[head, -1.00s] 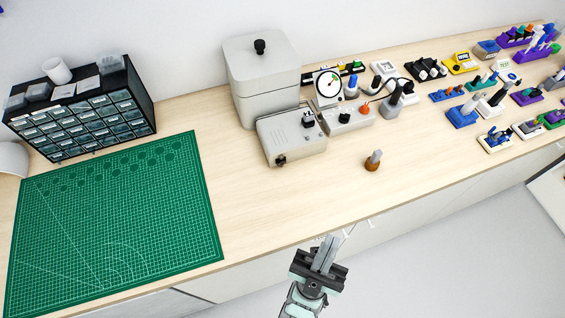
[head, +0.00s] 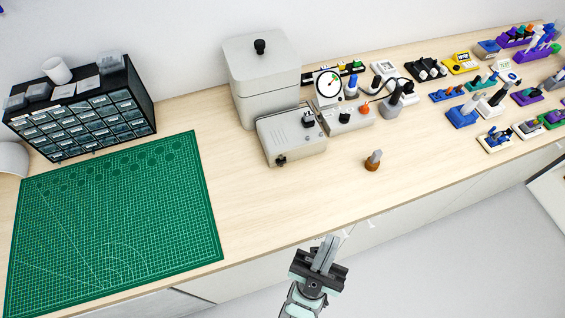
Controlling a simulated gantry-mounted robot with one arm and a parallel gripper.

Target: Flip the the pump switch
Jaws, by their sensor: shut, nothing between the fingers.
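A grey chamber (head: 262,85) with a black knob on its lid stands at the back of the bench. In front of it is a light grey box (head: 290,143) with a black part on top (head: 308,119) and a dark fitting (head: 281,161) at its front left corner. Beside it on the right is a smaller control box (head: 347,119) with a round dial gauge (head: 329,86), a black knob or switch (head: 345,117) and an orange-red one (head: 365,108). Which part is the pump switch, I cannot tell. My gripper (head: 328,242) is shut and empty near the bench's front edge, apart from the boxes.
A green cutting mat (head: 120,220) covers the left of the bench, with a drawer cabinet (head: 85,115) behind it. A small brown-based piece (head: 373,161) stands right of the grey box. Many coloured fixtures crowd the right. Bare wood lies between mat and boxes.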

